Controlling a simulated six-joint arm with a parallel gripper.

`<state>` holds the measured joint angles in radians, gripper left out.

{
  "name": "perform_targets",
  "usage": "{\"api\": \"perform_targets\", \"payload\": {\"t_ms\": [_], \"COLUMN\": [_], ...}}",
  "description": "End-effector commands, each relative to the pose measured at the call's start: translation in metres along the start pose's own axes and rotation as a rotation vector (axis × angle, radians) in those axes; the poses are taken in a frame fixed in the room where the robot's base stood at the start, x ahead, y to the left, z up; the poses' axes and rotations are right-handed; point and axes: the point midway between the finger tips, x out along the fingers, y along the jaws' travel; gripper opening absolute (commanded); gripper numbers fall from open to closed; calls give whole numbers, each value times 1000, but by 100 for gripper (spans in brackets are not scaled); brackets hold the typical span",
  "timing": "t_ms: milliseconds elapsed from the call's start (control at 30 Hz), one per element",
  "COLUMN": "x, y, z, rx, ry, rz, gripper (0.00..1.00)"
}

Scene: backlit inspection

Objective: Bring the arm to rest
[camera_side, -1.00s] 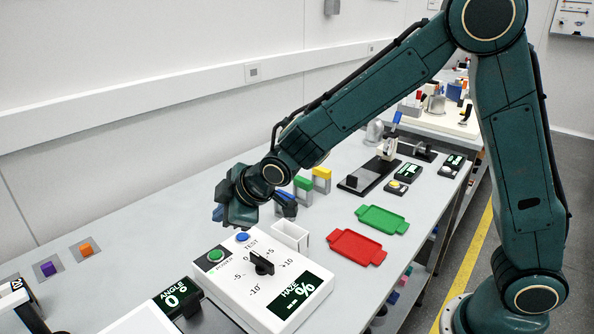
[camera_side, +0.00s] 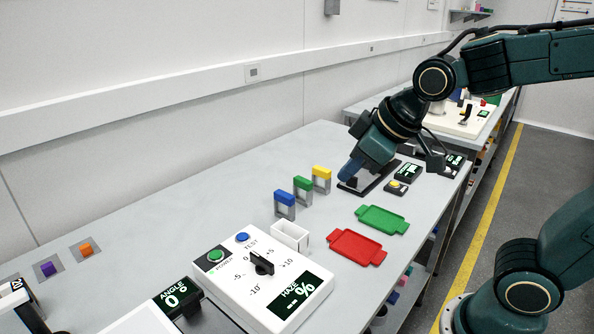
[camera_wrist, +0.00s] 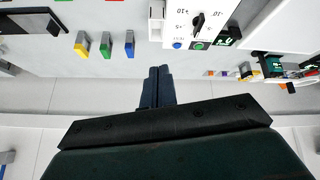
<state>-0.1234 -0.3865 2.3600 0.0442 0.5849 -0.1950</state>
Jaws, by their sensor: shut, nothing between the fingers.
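My gripper (camera_side: 349,172) is above the far part of the grey bench (camera_side: 230,205), over a black device, with its blue fingers pointing down and to the left. In the wrist view my gripper (camera_wrist: 157,72) shows its fingers together with nothing between them. It is apart from the blue, green and yellow frames, which stand in a row on the bench to its left in the side view. The fingertips partly cover the black device (camera_side: 372,188), and I cannot tell the exact height above it.
The white haze meter (camera_side: 235,277) stands on the near bench. A red tray (camera_side: 356,247) and a green tray (camera_side: 382,219) lie near the right edge. Blue (camera_side: 285,203), green (camera_side: 303,189) and yellow (camera_side: 321,179) frames stand upright. A white box (camera_side: 291,235) is beside the meter.

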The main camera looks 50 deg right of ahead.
Motion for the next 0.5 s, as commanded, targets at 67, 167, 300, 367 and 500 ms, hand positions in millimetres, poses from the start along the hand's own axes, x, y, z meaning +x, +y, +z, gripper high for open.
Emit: {"api": "perform_targets", "payload": {"t_ms": [67,167,300,367,500], "x": [-14,-29,-46,-52,-60], "y": [2,3,2,0,-2], "z": [16,38,67,78,95], "rx": [47,106,182,210,254], "ry": [-9,-30,-57,-67,-85], "rz": [3,6,11,14,17], "gripper": [0,0,0,0,0]}}
